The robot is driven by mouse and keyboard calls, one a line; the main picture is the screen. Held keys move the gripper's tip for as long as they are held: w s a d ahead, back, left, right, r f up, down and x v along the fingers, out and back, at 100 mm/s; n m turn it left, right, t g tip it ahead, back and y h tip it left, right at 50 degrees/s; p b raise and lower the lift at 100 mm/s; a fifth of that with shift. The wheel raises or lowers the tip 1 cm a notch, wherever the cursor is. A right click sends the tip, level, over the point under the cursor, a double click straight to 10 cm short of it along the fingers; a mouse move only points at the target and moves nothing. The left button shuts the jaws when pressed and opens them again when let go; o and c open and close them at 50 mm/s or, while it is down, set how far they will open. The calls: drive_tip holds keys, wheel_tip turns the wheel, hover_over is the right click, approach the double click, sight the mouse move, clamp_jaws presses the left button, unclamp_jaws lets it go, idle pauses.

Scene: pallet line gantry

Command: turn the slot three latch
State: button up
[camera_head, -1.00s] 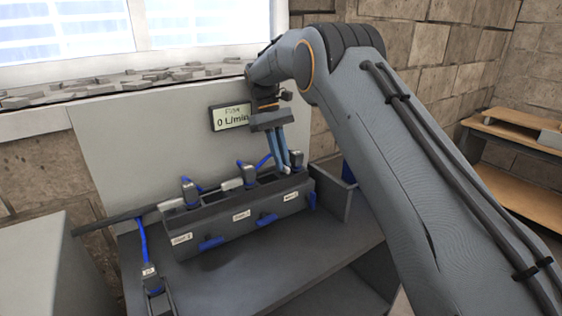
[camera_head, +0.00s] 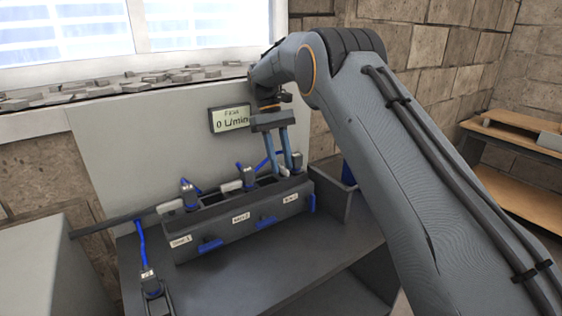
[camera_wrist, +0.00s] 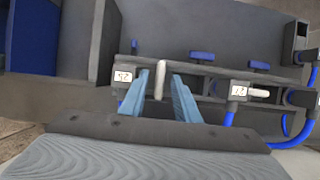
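A dark manifold block (camera_head: 238,238) on the bench has three labelled slots and a blue latch below each. The slot three latch (camera_head: 312,203), at the right end, stands upright; it shows as a short narrow blue piece in the wrist view (camera_wrist: 134,46). The slot one latch (camera_head: 210,246) and slot two latch (camera_head: 266,222) lie roughly lengthwise. My gripper (camera_head: 285,174) is above slot three, fingers pointing down. In the wrist view my gripper (camera_wrist: 159,78) is open, with a pale handle (camera_wrist: 160,80) between the fingers and gaps beside it. The fingertips partly hide the slot three plug.
Plugs with blue hoses stand at slot one (camera_head: 189,193) and slot two (camera_head: 247,177). Another hosed plug (camera_head: 149,279) sits in a holder at the front left. A display (camera_head: 231,119) behind reads 0 L/min. A grey bin (camera_head: 340,190) adjoins the block's right. The front bench top is clear.

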drive_tip(key=b+v, duration=0.2)
drive_tip(key=v, duration=0.5)
drive_tip(key=shift+r, duration=0.3)
drive_tip(key=shift+w+a, duration=0.15)
